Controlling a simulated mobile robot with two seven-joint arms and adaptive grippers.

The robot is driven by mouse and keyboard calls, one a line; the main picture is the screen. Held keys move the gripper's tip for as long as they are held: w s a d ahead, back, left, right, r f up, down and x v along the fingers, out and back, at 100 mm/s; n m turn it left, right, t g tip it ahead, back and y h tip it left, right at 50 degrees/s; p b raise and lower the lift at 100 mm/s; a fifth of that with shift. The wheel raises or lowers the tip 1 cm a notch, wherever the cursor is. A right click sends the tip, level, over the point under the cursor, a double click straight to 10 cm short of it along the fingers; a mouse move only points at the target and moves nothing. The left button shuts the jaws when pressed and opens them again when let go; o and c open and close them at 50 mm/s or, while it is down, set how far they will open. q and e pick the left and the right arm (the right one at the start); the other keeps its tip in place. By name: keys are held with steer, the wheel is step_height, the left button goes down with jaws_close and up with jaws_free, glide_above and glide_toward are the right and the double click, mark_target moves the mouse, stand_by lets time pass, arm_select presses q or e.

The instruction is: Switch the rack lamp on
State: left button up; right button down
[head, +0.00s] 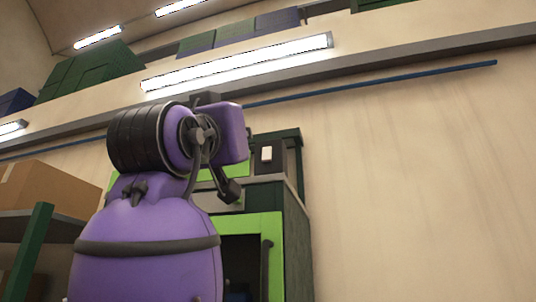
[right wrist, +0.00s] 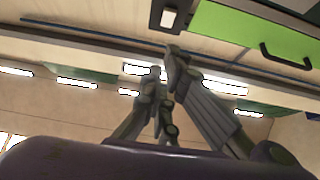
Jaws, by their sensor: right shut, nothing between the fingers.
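A small pale rocker switch (head: 267,153) sits on a dark panel on top of a green and dark cabinet (head: 298,240) in the head view. The switch also shows at the top of the right wrist view (right wrist: 169,17). My right gripper (right wrist: 166,68) is shut and empty, its fingertips just below the switch in that picture; a gap shows between them. In the head view my purple arm covers part of the cabinet front. Several long lamps glow, one of them large (head: 238,64); I cannot tell which is the rack lamp. My left gripper is not in view.
A cardboard box (head: 48,190) stands on a shelf at the left. A black handle (right wrist: 286,56) projects from the green cabinet front. A blue pipe (head: 375,80) runs along the wall. The wall right of the cabinet is bare.

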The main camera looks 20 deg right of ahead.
mark_target(267, 154)
arm_select(q)
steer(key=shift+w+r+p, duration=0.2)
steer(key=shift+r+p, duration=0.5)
steer(key=shift+p, duration=0.15)
arm_select(e)
steer(key=x, duration=0.4)
steer(key=f+x, duration=0.1)
steer(key=x, duration=0.3)
steer(key=w+f+x, duration=0.1)
steer(key=x, duration=0.3)
steer(key=shift+w+d+r, duration=0.1)
steer(key=shift+w+d, duration=0.15)
steer(key=shift+d, duration=0.25)
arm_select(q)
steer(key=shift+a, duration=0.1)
